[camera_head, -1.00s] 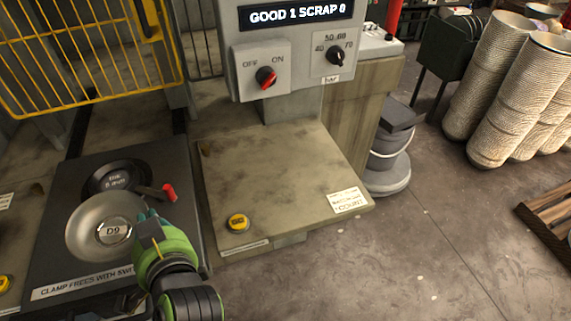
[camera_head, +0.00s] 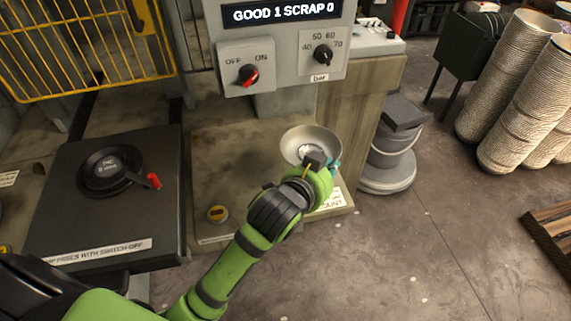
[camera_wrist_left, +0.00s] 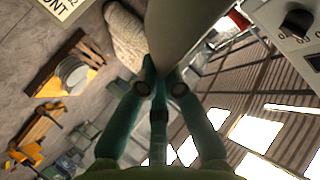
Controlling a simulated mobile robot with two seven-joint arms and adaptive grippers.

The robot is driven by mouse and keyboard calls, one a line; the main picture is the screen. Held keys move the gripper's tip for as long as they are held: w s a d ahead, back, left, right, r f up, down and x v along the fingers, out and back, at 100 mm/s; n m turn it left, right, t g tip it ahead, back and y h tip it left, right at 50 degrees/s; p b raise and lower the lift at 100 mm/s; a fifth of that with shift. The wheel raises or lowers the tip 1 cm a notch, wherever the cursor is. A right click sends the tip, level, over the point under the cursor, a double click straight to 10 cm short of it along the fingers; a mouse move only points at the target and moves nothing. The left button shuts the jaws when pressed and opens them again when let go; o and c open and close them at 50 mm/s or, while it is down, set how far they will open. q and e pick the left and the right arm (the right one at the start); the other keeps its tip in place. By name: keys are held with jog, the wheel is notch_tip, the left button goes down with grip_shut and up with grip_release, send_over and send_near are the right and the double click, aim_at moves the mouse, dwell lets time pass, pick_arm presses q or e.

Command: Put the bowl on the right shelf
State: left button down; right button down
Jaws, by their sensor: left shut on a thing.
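The bowl (camera_head: 304,143), pale metal and round, shows over the back right part of the right shelf (camera_head: 228,165), the worn beige ledge below the switch panel. My left gripper (camera_head: 323,164) is shut on the bowl's near right rim. I cannot tell whether the bowl touches the shelf. In the left wrist view the teal fingers (camera_wrist_left: 162,82) meet at the bowl's wall (camera_wrist_left: 188,32). My right gripper is in neither view.
The black clamp plate (camera_head: 70,215) at left holds a round black chuck (camera_head: 110,165) and a red-tipped lever (camera_head: 153,181). Stacked bowls (camera_head: 500,70) stand further right.

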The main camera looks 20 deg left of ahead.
aim_at(292, 161)
pick_arm(q)
jog(key=w+a+f, duration=0.1)
jog(key=a+f, duration=0.1)
jog(key=a, duration=0.1)
jog(key=w+a+f+p, duration=0.1)
jog(key=w+a+f, duration=0.1)
jog(key=a, duration=0.1)
jog(key=w+a+f, duration=0.1)
jog(key=a+f, duration=0.1)
jog(key=a, duration=0.1)
jog(key=shift+w+a+f+p, duration=0.1)
jog(key=shift+w+a+p, duration=0.1)
jog(key=shift+p, duration=0.15)
notch_tip(292, 161, down, 3)
jog(key=shift+s+f+p, duration=0.1)
jog(key=shift+f+p, duration=0.05)
jog(key=shift+p, duration=0.2)
jog(key=shift+f, duration=0.35)
jog(key=shift+f, duration=0.15)
jog(key=c, duration=1.4)
grip_release()
jog(key=b+v, duration=0.1)
jog(key=v, duration=1.1)
